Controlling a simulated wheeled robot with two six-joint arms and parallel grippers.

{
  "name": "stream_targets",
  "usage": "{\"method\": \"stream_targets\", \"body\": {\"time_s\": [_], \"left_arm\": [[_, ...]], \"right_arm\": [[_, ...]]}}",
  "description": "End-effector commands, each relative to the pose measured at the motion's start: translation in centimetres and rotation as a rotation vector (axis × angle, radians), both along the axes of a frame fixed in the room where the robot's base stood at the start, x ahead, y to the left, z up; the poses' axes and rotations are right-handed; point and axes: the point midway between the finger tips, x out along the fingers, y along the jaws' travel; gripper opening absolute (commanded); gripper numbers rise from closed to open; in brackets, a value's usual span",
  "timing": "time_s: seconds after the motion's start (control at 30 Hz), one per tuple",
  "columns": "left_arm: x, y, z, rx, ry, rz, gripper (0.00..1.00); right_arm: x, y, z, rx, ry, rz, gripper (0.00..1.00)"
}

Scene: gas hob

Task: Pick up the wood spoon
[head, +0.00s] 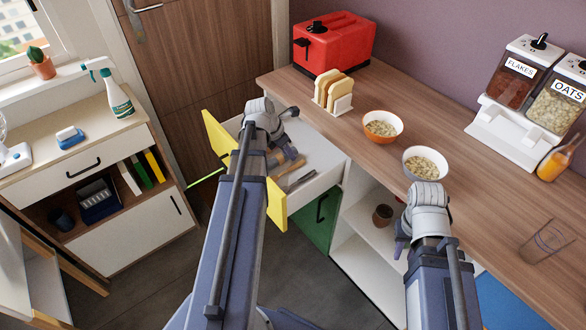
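An open drawer (332,158) with a yellow front (276,203) sticks out from under the wooden counter. Small utensils lie in it, among them a tan, wood-coloured piece (313,163) that may be the wood spoon; its shape is too small and covered to be sure. My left gripper (290,157) is over the drawer, close to these utensils. My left arm and wrist hide part of the drawer, and whether its fingers are open is unclear. My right gripper (401,238) hangs by the counter's front edge, mostly hidden behind its wrist.
The counter holds a red toaster (336,43), bread in a rack (334,91), two bowls (382,126), cereal dispensers (515,75) and a glass (546,242). Below are open shelves with a brown pot (382,214). A cabinet (135,238) stands left, with floor between.

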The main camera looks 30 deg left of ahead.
Motion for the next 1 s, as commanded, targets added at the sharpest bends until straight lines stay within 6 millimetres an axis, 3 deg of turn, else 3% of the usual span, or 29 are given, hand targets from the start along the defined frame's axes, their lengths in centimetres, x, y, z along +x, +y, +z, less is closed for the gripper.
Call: {"method": "stream_targets", "body": {"time_s": [0.3, 0.57, 1.0], "left_arm": [[0.9, -0.4, -2.5, 0.002, 0.000, -0.005, 0.34], [1.1, -0.4, -2.9, 0.002, 0.000, -0.005, 0.34], [2.8, -0.8, -7.4, 0.003, 0.000, -0.006, 0.34]], "right_arm": [[0.0, 0.0, -2.5, 0.000, 0.000, 0.000, 0.27], [0.0, 0.0, -2.9, 0.000, 0.000, 0.000, 0.27], [0.0, 0.0, -7.3, 0.000, 0.000, 0.000, 0.27]]}}
